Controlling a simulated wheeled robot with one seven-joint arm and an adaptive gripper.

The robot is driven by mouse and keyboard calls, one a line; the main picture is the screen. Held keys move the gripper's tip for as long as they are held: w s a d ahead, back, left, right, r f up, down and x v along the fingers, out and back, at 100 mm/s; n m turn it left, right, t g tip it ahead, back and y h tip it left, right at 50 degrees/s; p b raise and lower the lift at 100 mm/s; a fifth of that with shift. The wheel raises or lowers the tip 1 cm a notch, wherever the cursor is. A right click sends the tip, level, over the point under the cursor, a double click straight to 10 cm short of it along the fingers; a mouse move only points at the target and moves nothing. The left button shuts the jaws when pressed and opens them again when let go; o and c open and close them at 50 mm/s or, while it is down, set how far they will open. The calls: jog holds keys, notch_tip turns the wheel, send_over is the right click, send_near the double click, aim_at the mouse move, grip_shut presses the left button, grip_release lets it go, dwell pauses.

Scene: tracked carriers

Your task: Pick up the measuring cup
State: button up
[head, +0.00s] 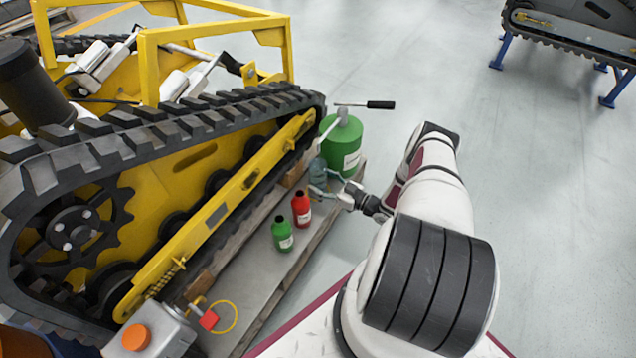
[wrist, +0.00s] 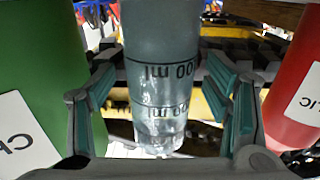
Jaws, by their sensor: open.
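The measuring cup (head: 318,171) is clear and bluish, standing on the platform beside the yellow tracked carrier in the head view. In the wrist view the cup (wrist: 160,70) fills the middle, with dark volume marks that read upside down. My gripper (head: 323,184) is open at the cup, partly covering it in the head view. In the wrist view the teal-padded fingers stand on either side of the cup, with a visible gap at each side.
A large green container (head: 341,150) stands just behind the cup. A red bottle (head: 301,210) and a small green bottle (head: 283,234) stand in front. The carrier's black track (head: 150,135) borders the platform (head: 265,275) on the left.

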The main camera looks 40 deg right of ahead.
jog(key=shift+x, duration=0.85)
jog(key=c, duration=1.6)
jog(key=shift+r, duration=0.2)
